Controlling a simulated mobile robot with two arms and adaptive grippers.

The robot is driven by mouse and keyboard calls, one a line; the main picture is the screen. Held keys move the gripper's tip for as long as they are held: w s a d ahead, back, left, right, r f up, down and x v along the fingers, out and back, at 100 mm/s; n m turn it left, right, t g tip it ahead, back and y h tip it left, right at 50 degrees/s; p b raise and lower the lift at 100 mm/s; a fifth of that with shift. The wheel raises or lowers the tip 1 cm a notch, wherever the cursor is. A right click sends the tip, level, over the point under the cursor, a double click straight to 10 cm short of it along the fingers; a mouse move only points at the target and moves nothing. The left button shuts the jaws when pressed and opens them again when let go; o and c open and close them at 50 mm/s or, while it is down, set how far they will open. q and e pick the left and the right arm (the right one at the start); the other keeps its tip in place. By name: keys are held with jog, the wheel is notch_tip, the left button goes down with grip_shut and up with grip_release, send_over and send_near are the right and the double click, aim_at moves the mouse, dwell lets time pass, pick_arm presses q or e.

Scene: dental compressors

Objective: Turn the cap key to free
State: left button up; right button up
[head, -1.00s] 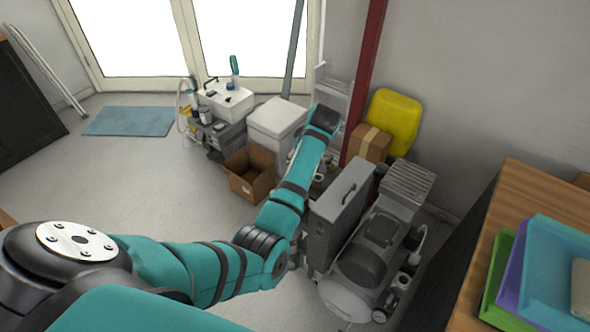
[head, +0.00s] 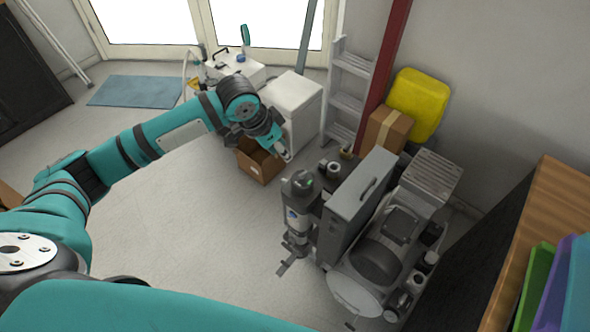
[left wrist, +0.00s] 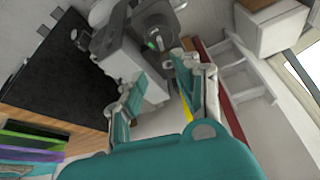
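A grey upright cylinder (head: 297,215) with a dark round cap (head: 300,183) stands at the left side of the compressor unit (head: 380,260). A small green mark shows on the cap. The cap also shows in the left wrist view (left wrist: 155,36), near the top centre. I cannot make out a separate key on it. My left gripper (head: 280,150) is to the upper left of the cap, apart from it, in the head view. In the left wrist view its fingers (left wrist: 165,92) are spread with nothing between them. My right gripper is not in view.
A grey metal case (head: 352,205) stands right beside the cylinder. An open cardboard box (head: 258,168) and a white cabinet (head: 298,105) are near my left gripper. A stepladder (head: 347,95) leans by the red post (head: 385,70).

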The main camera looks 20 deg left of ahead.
aim_at(301, 174)
pick_arm(q)
jog(key=p+x, duration=0.1)
jog(key=x, duration=1.3)
jog(key=shift+w+f, duration=0.15)
jog(key=shift+f, duration=0.2)
jog(key=shift+w+d+f, duration=0.1)
jog(key=shift+d+f, duration=0.05)
jog(key=shift+f, duration=0.3)
jog(key=c, duration=0.6)
grip_shut()
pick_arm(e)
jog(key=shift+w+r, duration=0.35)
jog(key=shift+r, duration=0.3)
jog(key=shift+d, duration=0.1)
